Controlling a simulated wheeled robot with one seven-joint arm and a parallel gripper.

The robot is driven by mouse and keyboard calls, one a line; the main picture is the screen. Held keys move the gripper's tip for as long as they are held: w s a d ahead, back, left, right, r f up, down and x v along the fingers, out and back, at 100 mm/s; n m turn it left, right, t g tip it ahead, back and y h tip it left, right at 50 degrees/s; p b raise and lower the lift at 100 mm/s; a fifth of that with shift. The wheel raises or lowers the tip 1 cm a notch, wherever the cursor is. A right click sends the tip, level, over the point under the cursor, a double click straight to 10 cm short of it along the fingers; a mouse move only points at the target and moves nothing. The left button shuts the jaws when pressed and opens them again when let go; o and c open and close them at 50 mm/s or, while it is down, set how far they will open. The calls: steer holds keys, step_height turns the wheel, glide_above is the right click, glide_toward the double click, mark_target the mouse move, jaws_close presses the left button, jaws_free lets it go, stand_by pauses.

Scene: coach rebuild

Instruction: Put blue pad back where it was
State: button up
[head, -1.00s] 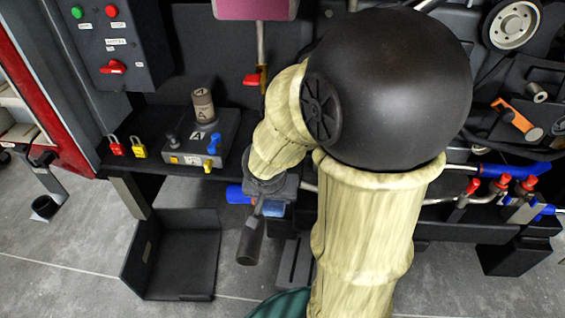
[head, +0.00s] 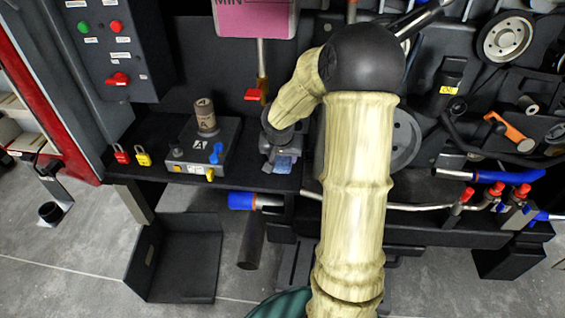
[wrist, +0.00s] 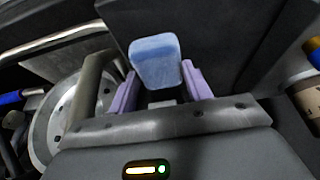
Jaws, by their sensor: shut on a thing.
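The blue pad (wrist: 155,62) is a small light-blue block with rounded corners. In the wrist view it sits between the two purple fingers of my gripper (wrist: 158,88), which is shut on it. In the head view the pad (head: 285,163) shows just below the end of my arm, at my gripper (head: 280,165), near the front edge of the black bench (head: 150,150). My arm hides part of the bench behind. I cannot tell whether the pad touches any surface.
A grey control box (head: 203,150) with a brown cylinder (head: 205,116) on it stands left of my gripper. Red (head: 121,153) and yellow (head: 142,156) padlocks lie farther left. Pipes with blue sleeves (head: 505,175) run at right. A black open bin (head: 180,262) stands on the floor.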

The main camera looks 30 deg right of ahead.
mark_target(282, 162)
step_height(282, 162, down, 4)
steer(key=shift+r+b, duration=0.15)
steer(key=shift+b, duration=0.65)
steer(key=o, duration=0.9)
steer(key=p+v, duration=0.4)
steer(key=v, duration=0.8)
steer(key=shift+r, duration=0.15)
steer(key=s+a+n+y, duration=0.1)
steer(key=s+a+n, duration=0.1)
steer(key=s+a, duration=0.2)
steer(key=s+a+f+n, duration=0.1)
steer(key=s+a+n, duration=0.1)
steer(key=s+a, duration=0.2)
steer(key=s+a+f+n+g+y, duration=0.1)
steer(key=s+a+n, duration=0.1)
steer(key=s+a, duration=0.2)
steer(key=shift+s+a+n+y, duration=0.15)
steer(key=shift+s+n, duration=0.05)
steer(key=shift+s, duration=0.4)
steer(key=shift+s+a+n+y, duration=0.15)
steer(key=shift+s+n, duration=0.05)
steer(key=shift+s, duration=0.4)
